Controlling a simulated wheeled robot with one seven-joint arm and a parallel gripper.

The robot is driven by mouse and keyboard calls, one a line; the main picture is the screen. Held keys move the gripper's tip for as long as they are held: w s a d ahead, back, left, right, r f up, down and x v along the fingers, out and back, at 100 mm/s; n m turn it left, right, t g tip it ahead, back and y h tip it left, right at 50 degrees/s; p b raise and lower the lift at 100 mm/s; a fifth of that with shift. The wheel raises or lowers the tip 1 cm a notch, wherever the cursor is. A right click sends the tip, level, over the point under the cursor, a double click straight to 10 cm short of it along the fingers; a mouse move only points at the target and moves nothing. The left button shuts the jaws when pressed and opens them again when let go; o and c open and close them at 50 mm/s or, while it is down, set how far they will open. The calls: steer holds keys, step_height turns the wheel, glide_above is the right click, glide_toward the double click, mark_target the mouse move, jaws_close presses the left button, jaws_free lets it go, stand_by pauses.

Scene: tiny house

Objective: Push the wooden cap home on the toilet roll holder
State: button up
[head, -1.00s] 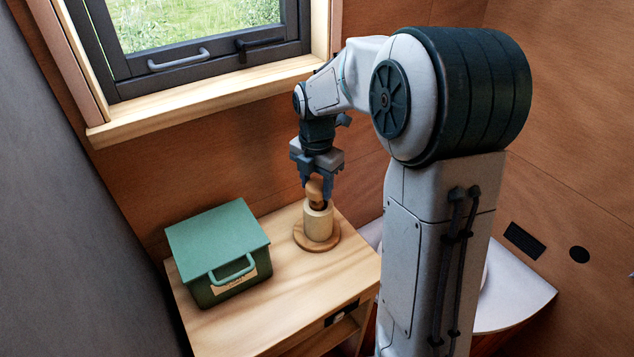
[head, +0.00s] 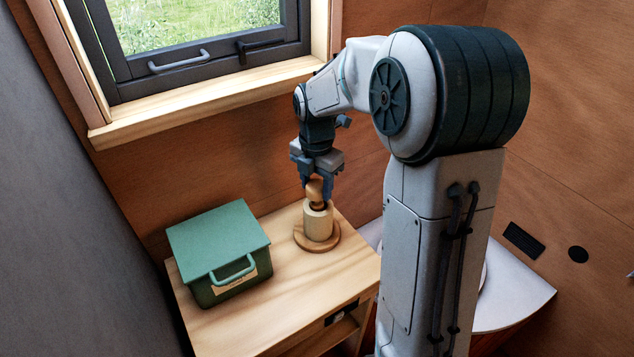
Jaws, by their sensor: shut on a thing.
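The toilet roll holder (head: 317,241) stands upright on the wooden cabinet, with a round wooden base and a pale roll or sleeve (head: 318,222) around its post. The wooden cap (head: 314,190) sits at the top of the holder, directly above the pale roll. My gripper (head: 317,193) points straight down over the holder and is shut on the cap, with a finger on either side of it. A dark band shows between the cap and the top of the roll. How far the cap is seated is too small to tell.
A green lidded box (head: 218,250) with a handle stands left of the holder on the wooden cabinet (head: 290,290). The wooden wall and window sill (head: 205,98) are behind. A pale curved surface (head: 515,295) lies to the right. The cabinet top in front of the holder is clear.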

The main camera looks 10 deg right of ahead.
mark_target(316, 185)
steer(key=shift+f+b, duration=0.75)
steer(key=shift+f, duration=0.65)
stand_by(0.5)
steer(key=o, duration=1)
steer(key=shift+o, duration=0.2)
steer(key=shift+r, duration=0.1)
step_height(316, 185, up, 14)
steer(key=s+f+m+t, duration=0.1)
steer(key=s+f+m, duration=0.2)
steer(key=s+m, duration=0.7)
steer(key=s+f+m+t, duration=0.2)
steer(key=s+f+m, duration=0.2)
steer(key=s+m, duration=0.6)
steer(key=m, duration=0.5)
steer(key=shift+s, duration=0.4)
